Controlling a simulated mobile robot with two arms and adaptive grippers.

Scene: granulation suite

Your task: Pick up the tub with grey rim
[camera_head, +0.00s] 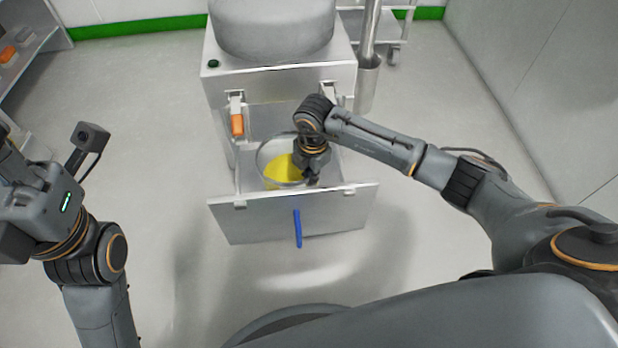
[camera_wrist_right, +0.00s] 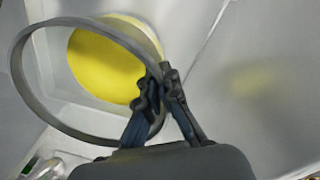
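The tub with grey rim (camera_head: 259,166) sits inside an open drawer and shows yellow inside. In the right wrist view its grey rim (camera_wrist_right: 22,80) is a large tilted loop around the yellow. My right gripper (camera_head: 308,178) reaches down at the tub's right side. In the right wrist view the fingertips (camera_wrist_right: 160,84) are close together at the rim, which passes between them. The gripper hides part of the tub's right side. My left gripper is at the left edge of the head view, and its fingers are not clear.
The drawer front (camera_head: 335,210) has a blue handle (camera_head: 297,229) and faces me. A steel machine (camera_head: 275,82) stands above, with an orange-handled latch (camera_head: 237,124). A steel pipe (camera_head: 368,65) is at its right. Floor around the drawer is clear.

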